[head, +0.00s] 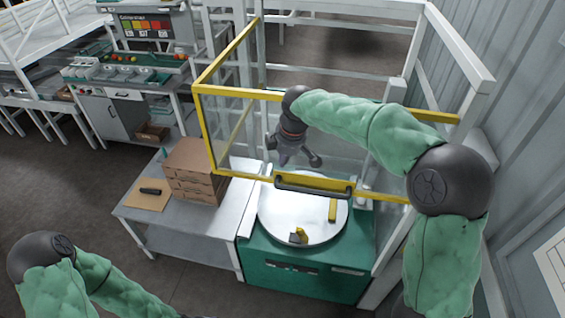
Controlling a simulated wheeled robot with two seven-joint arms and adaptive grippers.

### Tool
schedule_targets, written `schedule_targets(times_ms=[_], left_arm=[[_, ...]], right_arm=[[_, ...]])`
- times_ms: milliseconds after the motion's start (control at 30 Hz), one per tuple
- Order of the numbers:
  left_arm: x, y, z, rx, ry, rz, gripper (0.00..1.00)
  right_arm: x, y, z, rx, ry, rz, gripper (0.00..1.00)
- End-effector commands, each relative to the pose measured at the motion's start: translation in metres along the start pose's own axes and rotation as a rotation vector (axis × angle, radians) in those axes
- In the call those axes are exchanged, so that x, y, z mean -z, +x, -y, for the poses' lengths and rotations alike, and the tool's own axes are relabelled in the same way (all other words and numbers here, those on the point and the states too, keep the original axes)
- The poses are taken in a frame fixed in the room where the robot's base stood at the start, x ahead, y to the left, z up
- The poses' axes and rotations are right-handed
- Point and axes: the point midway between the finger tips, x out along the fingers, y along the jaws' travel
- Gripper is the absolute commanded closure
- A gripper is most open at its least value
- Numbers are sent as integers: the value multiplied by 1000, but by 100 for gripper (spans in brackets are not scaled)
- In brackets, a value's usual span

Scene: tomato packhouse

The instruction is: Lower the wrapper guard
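The wrapper guard (206,132) is a yellow frame with clear panels. It is raised, with its lower front bar showing above the round white turntable (285,218) of the green wrapper base (262,262). A dark handle (315,187) runs along that lower bar. My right gripper (294,158) points down just above the handle in the picture, its fingers spread and empty. A small gap shows between the fingers and the handle. My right arm hides part of the guard's right side. My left arm is at the lower left, and its gripper is out of the frame.
White posts and a ribbed wall (520,120) stand close on the right. Open floor (75,190) lies left of the table.

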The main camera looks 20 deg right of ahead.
Motion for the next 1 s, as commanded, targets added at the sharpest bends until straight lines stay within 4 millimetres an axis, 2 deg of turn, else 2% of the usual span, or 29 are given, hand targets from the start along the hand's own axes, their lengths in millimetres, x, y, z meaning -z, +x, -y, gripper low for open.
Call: schedule_targets(times_ms=[400,600,800,1000], left_arm=[[0,-11,-4,0,0,0,46],[-1,-17,-6,0,0,0,46],[-1,-19,-7,0,0,0,46],[-1,-19,-7,0,0,0,46]], right_arm=[[-1,78,1,4,2,3,100],[0,105,0,3,2,1,100],[0,118,0,1,2,0,100],[0,120,0,0,3,-1,100]])
